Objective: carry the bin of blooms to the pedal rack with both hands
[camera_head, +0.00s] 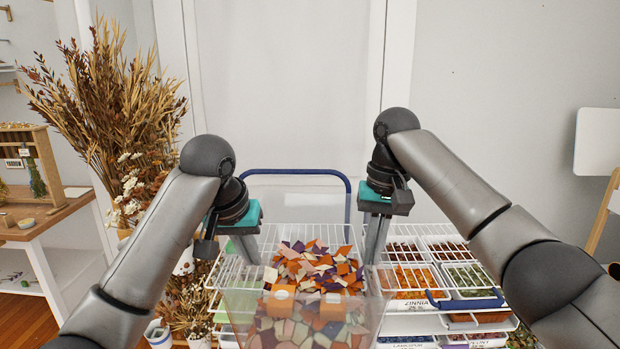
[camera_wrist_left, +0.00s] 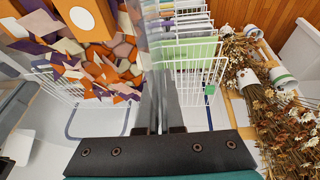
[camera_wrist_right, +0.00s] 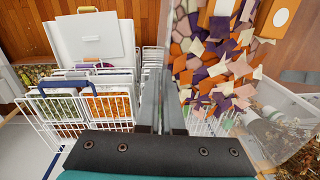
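The clear bin (camera_head: 236,312) is full of orange, purple, cream and pink flat pieces (camera_head: 318,265), with orange blocks among them. It is at the bottom middle of the head view, between my two grippers. My left gripper (camera_head: 252,254) is shut on the bin's left wall, and its fingers (camera_wrist_left: 158,105) meet at the clear wall in the left wrist view. My right gripper (camera_head: 372,246) is shut on the right wall, its fingers (camera_wrist_right: 162,105) close together there. A white wire rack (camera_head: 222,276) with several shelves stands behind and beneath the bin. The bin's underside is hidden.
A blue handle bar (camera_head: 297,172) rises behind the rack. Wire shelves at right hold trays of petals (camera_head: 408,278) with labels. Dried flowers (camera_head: 115,120) stand at left beside a wooden table (camera_head: 45,222). A pale wall closes the back.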

